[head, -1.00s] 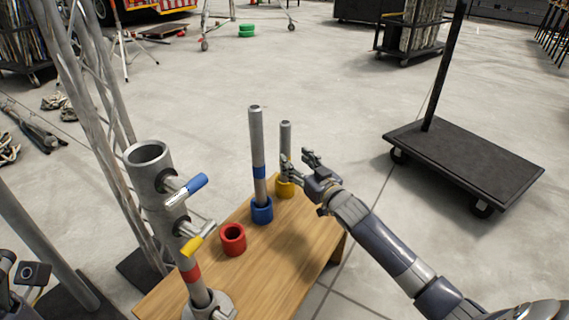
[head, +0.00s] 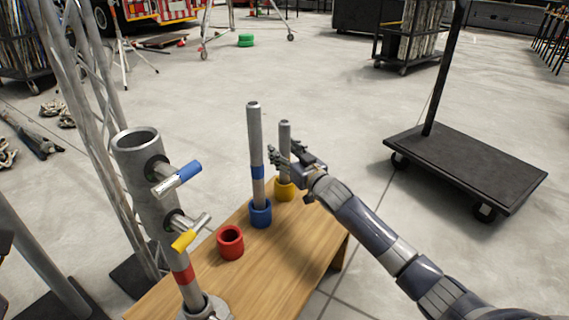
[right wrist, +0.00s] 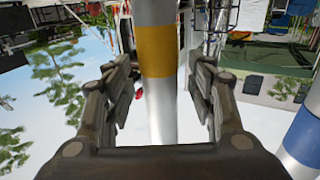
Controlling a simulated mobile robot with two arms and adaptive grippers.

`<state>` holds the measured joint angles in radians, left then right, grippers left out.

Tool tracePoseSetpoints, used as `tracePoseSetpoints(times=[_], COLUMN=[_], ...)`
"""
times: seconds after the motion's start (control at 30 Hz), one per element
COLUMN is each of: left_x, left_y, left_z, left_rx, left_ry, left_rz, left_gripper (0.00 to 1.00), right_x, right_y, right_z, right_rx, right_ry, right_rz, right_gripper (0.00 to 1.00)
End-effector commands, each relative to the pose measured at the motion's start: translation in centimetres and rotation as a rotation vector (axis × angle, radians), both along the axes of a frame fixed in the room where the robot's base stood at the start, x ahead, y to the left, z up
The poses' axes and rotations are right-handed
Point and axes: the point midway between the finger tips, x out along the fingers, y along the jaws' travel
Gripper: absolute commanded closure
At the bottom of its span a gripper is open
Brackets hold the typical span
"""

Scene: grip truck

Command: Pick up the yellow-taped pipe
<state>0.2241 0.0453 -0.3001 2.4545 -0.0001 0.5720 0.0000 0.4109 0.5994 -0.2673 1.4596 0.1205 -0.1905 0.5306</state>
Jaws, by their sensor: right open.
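The yellow-taped pipe (head: 285,135) is a grey metal tube standing upright in a yellow cup (head: 285,190) on the wooden table. Its yellow tape is hidden in the head view but shows clearly in the right wrist view (right wrist: 157,50). My right gripper (head: 284,153) is open, at the pipe's upper half. In the right wrist view the pipe runs between the two spread fingers (right wrist: 165,95), with a gap visible on both sides. My left gripper is not in view.
A taller blue-taped pipe (head: 255,135) stands in a blue cup (head: 260,213) just left of the gripper. A red cup (head: 230,242) is empty. A thick grey post with clamps (head: 140,165) stands at left. A black platform cart (head: 465,165) is at right.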

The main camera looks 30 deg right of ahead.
Motion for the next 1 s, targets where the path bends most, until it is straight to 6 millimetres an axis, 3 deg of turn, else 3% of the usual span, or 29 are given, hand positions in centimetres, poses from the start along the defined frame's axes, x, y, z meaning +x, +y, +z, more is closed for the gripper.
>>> tracePoseSetpoints(times=[0.07, 0.3, 0.73, 0.9, 1.0], left_x=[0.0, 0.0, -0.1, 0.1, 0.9], left_y=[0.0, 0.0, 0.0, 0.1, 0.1], left_z=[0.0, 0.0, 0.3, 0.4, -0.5], left_rx=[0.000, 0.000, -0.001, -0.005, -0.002], left_ry=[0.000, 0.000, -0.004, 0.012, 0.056], left_rz=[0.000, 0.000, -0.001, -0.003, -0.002], left_gripper=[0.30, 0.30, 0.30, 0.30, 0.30], right_x=[0.0, 0.0, 0.0, 0.0, 0.0], right_y=[0.0, 0.0, 0.0, 0.0, 0.0], right_z=[0.0, 0.0, 0.5, 1.9, 3.0], right_rx=[0.000, 0.000, 0.000, -0.001, 0.000], right_ry=[0.000, 0.000, -0.003, -0.004, -0.004], right_rz=[0.000, 0.000, 0.001, 0.001, 0.001], right_gripper=[0.49, 1.00, 1.00, 1.00, 1.00])
